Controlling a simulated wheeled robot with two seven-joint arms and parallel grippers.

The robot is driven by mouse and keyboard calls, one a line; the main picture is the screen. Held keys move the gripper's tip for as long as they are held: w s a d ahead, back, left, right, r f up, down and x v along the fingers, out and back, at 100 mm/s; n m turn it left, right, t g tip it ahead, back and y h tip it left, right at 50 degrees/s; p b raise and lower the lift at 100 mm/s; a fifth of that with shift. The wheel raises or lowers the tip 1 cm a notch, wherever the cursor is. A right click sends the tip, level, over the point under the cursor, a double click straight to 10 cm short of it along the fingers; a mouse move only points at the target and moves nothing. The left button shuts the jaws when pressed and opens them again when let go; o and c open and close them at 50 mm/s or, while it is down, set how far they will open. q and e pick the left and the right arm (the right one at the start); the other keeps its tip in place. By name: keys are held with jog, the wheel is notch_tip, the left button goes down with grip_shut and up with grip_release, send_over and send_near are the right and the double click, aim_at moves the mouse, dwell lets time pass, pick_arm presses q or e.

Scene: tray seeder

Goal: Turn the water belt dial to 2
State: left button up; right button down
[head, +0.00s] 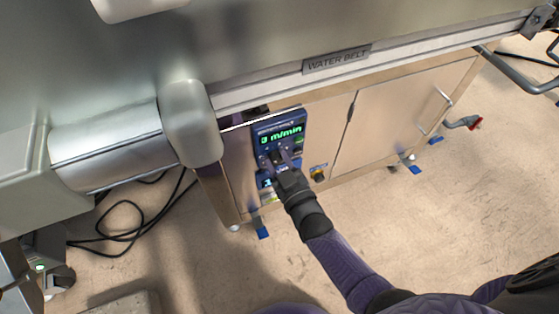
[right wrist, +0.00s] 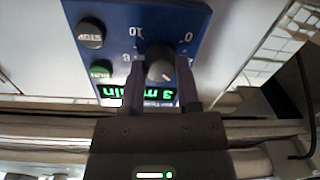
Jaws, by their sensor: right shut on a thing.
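The water belt control panel (head: 292,120) is blue and sits on the front of the cabinet below the "WATER BELT" label (head: 337,60). Its green display (head: 281,135) reads 3 m/min. In the right wrist view the dial (right wrist: 160,62) is a grey round knob with a scale around it, with 0 and 10 legible. My right gripper (right wrist: 160,80) has its two fingers on either side of the dial and is shut on it. In the head view my right gripper (head: 279,160) covers most of the dial. My left gripper is not in view.
Beside the dial are a STOP button (right wrist: 91,33) and a green button (right wrist: 101,69). Black cables (head: 130,225) lie on the floor at left. A metal handle (head: 520,78) sticks out at right.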

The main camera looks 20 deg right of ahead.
jog(key=n, duration=0.3)
jog(key=shift+a+n, duration=0.1)
jog(key=shift+n, duration=1.5)
jog(key=shift+c, duration=1.6)
grip_release()
